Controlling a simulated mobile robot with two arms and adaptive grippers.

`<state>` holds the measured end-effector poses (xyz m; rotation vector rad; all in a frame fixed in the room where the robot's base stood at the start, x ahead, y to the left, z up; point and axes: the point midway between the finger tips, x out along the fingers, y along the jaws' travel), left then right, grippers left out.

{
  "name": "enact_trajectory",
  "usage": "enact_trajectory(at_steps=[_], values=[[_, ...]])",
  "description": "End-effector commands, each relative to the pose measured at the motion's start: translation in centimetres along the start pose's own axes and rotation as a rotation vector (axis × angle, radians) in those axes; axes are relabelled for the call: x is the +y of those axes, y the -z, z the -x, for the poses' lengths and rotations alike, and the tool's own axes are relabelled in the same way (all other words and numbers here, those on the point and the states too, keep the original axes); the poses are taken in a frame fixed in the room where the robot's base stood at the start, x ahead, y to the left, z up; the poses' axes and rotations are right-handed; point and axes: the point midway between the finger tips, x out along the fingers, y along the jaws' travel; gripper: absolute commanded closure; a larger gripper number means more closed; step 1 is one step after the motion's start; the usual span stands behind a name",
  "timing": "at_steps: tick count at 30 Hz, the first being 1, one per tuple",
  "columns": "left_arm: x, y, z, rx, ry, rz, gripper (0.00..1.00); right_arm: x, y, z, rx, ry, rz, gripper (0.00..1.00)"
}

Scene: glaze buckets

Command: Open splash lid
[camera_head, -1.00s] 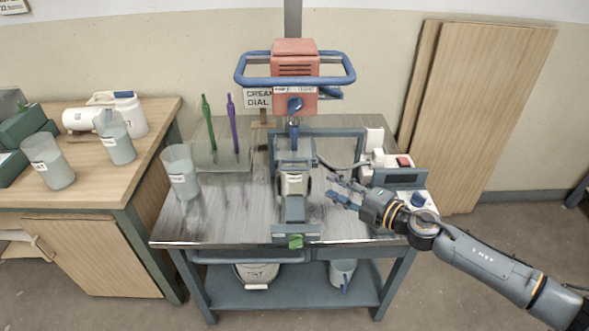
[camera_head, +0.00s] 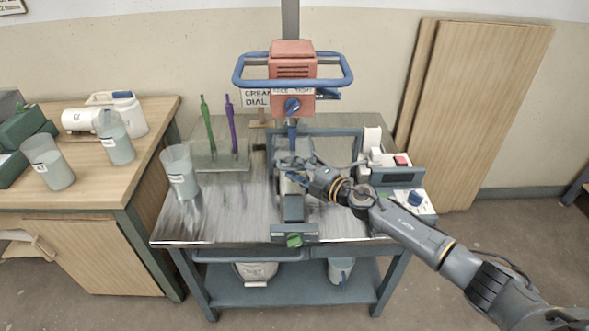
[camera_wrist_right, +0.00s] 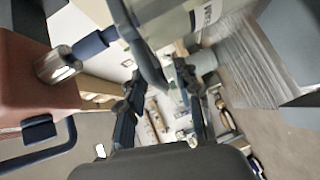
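The mixer (camera_head: 293,75) has an orange-red motor head with a blue hoop rail, over the middle of the metal bench. Below it, a grey frame holds a bucket that my right gripper (camera_head: 290,172) largely covers. A grey, see-through shape at the bucket's top may be the splash lid; its outline is hard to make out. In the right wrist view, my right gripper (camera_wrist_right: 160,95) has its fingers apart. A dark curved bar (camera_wrist_right: 148,50) and a pale labelled container (camera_wrist_right: 190,20) lie just beyond them; I cannot tell whether they touch. My left gripper is not in view.
A clear cup (camera_head: 180,172) stands at the bench's left, near green and purple tools (camera_head: 231,125) in a holder. The bench's front left is clear.

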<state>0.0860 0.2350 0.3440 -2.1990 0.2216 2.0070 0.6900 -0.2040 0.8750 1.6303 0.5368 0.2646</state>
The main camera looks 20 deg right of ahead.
Motion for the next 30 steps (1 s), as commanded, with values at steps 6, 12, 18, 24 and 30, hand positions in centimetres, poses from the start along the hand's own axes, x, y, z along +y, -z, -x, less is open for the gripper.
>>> enact_trajectory(at_steps=[6,12,18,24,30], values=[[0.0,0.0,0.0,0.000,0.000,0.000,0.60,0.0,0.0,-0.1,0.000,0.001,0.000,0.66],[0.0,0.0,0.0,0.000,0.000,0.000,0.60,0.0,0.0,-0.1,0.000,0.001,0.000,0.95],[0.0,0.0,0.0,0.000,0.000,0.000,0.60,0.0,0.0,-0.1,0.000,0.001,0.000,1.00],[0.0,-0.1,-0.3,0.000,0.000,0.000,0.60,-0.2,-0.6,0.4,-0.003,0.002,-0.001,1.00],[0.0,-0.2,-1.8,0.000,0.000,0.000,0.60,-0.7,-4.2,3.9,-0.007,0.005,0.000,1.00]])
